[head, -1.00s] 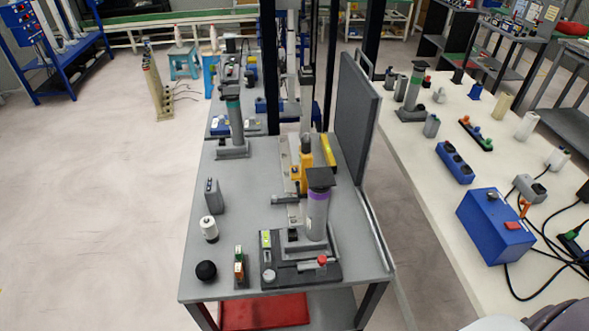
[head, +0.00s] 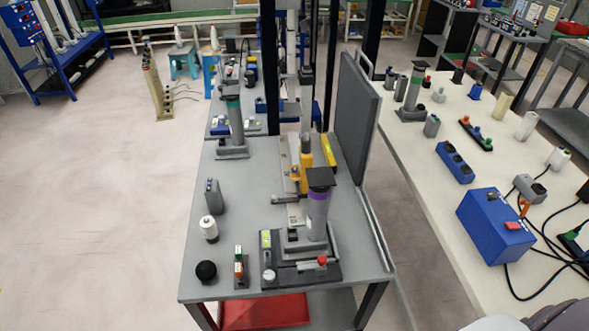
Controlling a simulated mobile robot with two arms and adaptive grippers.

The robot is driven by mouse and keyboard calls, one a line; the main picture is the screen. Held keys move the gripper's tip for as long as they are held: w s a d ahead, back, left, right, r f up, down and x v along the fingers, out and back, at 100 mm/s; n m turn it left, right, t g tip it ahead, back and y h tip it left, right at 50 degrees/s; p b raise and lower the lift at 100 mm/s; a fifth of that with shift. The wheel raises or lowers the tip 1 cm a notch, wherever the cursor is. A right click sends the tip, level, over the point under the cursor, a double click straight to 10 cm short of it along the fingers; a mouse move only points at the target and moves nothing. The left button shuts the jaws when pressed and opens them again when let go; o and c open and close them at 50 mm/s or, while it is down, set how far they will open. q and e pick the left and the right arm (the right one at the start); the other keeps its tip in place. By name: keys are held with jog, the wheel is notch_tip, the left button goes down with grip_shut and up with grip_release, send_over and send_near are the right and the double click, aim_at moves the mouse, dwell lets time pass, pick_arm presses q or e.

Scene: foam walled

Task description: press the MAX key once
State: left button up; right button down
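I cannot make out a key labelled MAX; any lettering is too small to read. On the grey table (head: 252,180) stands a dark fixture (head: 300,272) with a red knob (head: 322,261), a white knob (head: 269,275) and a small yellow-green part (head: 266,239). A grey cylinder with a purple band (head: 317,215) and a black top rises from it. Beside the fixture is a small upright block with green and orange parts (head: 239,265). Neither of my grippers shows.
A black ball (head: 206,271), a white cylinder (head: 209,228) and a grey box (head: 214,195) stand on the table's left side. A dark grey panel (head: 357,125) borders its right. A white bench with a blue box (head: 494,228) is to the right. Open floor is left.

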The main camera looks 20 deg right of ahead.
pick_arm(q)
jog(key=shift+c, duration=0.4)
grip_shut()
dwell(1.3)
